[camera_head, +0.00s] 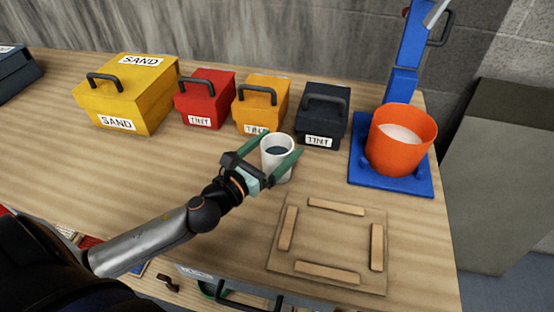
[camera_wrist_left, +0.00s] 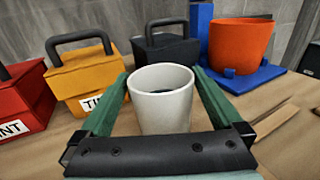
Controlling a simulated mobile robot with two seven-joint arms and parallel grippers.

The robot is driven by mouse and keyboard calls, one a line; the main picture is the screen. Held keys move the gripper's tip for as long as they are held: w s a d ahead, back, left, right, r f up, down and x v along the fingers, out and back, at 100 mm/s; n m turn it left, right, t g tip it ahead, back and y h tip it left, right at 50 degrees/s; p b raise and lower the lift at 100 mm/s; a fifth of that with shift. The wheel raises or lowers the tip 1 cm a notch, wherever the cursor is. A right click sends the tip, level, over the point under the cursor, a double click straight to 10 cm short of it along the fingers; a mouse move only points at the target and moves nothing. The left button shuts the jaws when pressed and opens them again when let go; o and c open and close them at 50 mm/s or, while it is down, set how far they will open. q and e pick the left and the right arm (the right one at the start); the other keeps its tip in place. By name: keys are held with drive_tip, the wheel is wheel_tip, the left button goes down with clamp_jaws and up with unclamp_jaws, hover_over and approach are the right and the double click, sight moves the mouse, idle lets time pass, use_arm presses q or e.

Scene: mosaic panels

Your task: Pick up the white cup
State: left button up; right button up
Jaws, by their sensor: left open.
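The white cup (camera_head: 277,160) stands upright on the wooden table, in front of the orange and dark tint boxes. Something dark shows inside it. My left gripper (camera_head: 283,146) is open, with one green finger on each side of the cup. In the left wrist view the cup (camera_wrist_left: 162,97) sits between the two fingers (camera_wrist_left: 160,90). A small gap shows beside the cup there; I cannot tell whether either finger touches it. The lower part of the cup is hidden by the gripper's dark palm bar. My right gripper is not in view.
Behind the cup stand a yellow sand box (camera_head: 150,95), a red box (camera_head: 205,100), an orange box (camera_head: 262,105) and a dark box (camera_head: 323,118). An orange bucket (camera_head: 400,145) stands on a blue base (camera_head: 412,186). A wooden frame board (camera_head: 328,240) lies in front.

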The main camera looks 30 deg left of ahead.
sight(285, 140)
use_arm(q)
drive_tip(key=shift+w+d, duration=0.2)
drive_tip(key=shift+w, duration=0.6)
drive_tip(key=shift+w+d, duration=0.2)
drive_tip(key=shift+w, duration=0.6)
drive_tip(key=shift+c, duration=0.2)
drive_tip(key=c, duration=1.4)
